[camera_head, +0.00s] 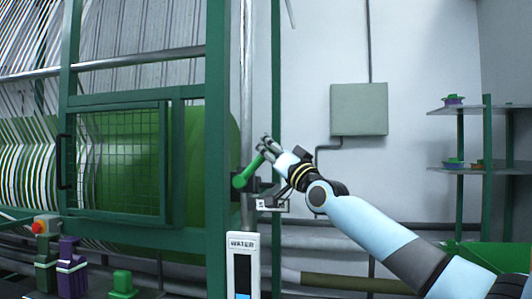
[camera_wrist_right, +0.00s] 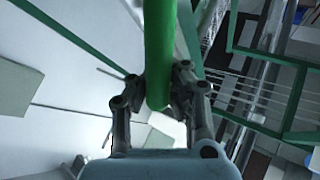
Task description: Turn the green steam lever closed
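The green steam lever (camera_head: 247,172) is a round bar on a pivot beside the green machine frame, tilted up to the right in the head view. My right gripper (camera_head: 264,145) is at its upper end. In the right wrist view the lever (camera_wrist_right: 158,50) runs down from the top, and its rounded end lies in line with the gap between the fingers of my right gripper (camera_wrist_right: 160,82). The fingers lie close along both sides of the bar. The bar hides the gap, so I cannot tell whether they touch it. My left gripper is not in view.
The green drum machine with a mesh door (camera_head: 118,160) stands at the left. A white WATER gauge (camera_head: 242,265) stands below the lever. A grey wall box (camera_head: 359,109) and shelves (camera_head: 480,171) are to the right. Pipes run along the wall below my right arm.

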